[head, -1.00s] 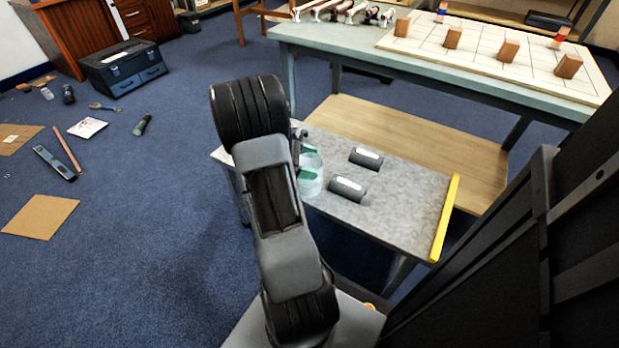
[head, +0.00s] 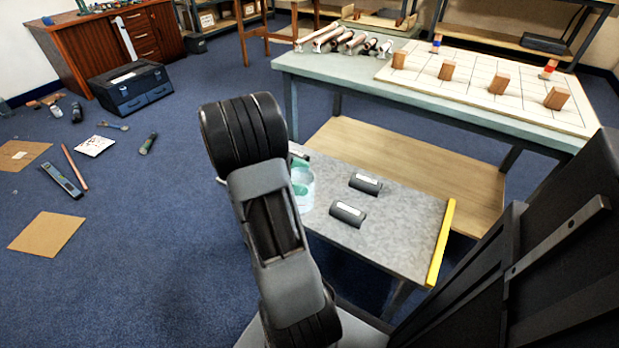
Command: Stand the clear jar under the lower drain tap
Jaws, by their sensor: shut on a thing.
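The clear jar (head: 305,199) is a pale, see-through vessel at the left end of the low grey-topped cart, partly hidden behind my arm. My gripper (head: 299,181) is mostly hidden by my own arm. Its green fingertips show at the jar, and it is shut on the jar. I cannot tell for sure whether the jar's base is clear of the cart top. I cannot make out the lower drain tap in this view.
The grey cart (head: 395,240) holds two dark cylinders (head: 348,214) right of the jar and a yellow edge strip (head: 441,243). A long bench (head: 440,110) behind it carries pipes and a gridded board with wooden blocks. A toolbox (head: 130,87) and loose items lie on the left floor.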

